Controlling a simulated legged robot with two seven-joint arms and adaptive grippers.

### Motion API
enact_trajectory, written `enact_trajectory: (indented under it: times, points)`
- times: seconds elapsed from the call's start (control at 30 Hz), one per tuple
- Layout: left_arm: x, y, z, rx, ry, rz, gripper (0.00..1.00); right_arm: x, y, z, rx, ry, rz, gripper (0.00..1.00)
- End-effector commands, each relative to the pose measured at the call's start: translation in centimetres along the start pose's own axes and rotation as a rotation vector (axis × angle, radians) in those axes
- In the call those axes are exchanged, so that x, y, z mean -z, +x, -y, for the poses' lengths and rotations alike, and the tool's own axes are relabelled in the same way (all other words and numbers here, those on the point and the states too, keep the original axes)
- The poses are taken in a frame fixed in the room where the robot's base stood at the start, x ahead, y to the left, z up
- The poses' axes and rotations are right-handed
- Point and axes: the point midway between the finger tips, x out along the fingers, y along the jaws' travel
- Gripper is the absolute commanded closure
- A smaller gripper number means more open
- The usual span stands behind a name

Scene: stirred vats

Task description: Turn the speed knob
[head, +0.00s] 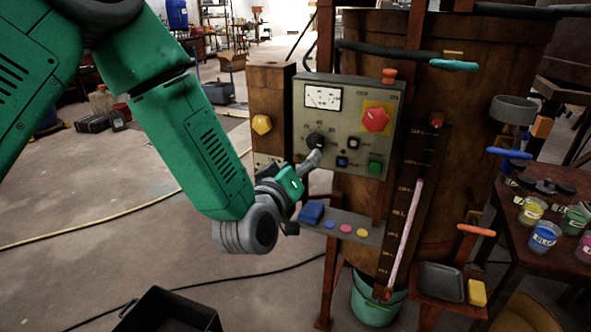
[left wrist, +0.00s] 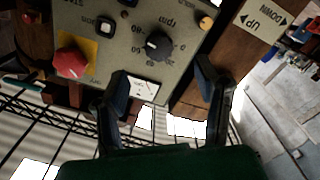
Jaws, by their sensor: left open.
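The speed knob (head: 316,141) is a round black knob with a numbered dial on the grey control panel (head: 346,99), below the white meter. In the left wrist view the knob (left wrist: 157,45) shows a pale pointer mark, with "rpm" printed beside it. My left gripper (head: 311,160) is just below the knob in the head view. In the left wrist view its two dark fingers (left wrist: 163,82) are spread, with the meter (left wrist: 145,87) showing between them and the knob beyond their tips. I see no contact with the knob. My right gripper is not in view.
A red stop button (head: 375,119) on a yellow plate and a green button (head: 375,167) share the panel. A yellow knob (head: 262,124) sits on the post at left. A small shelf (head: 366,231) juts out below. A brown vat (head: 470,85) stands behind.

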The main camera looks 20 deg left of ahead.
Motion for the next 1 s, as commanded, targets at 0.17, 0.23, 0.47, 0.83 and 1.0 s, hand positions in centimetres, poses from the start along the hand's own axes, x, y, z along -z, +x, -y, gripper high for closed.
enact_trajectory:
  times: [0.17, 0.23, 0.47, 0.83, 1.0]
  points:
    - [-0.1, -2.2, 0.1, 0.002, 0.0, 0.002, 0.44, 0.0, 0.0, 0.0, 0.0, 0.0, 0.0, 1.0]
    - [-0.1, -2.6, 0.1, 0.002, 0.0, 0.002, 0.44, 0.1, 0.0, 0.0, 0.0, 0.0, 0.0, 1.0]
    - [-0.1, -2.8, 0.1, 0.001, 0.0, 0.001, 0.44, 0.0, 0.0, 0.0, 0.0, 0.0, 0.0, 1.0]
    - [-1.4, -3.2, 0.9, 0.014, 0.016, 0.039, 0.44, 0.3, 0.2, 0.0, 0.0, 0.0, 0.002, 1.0]
    - [-8.3, -6.0, 5.6, 0.09, 0.108, 0.261, 0.44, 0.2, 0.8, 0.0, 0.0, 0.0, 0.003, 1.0]
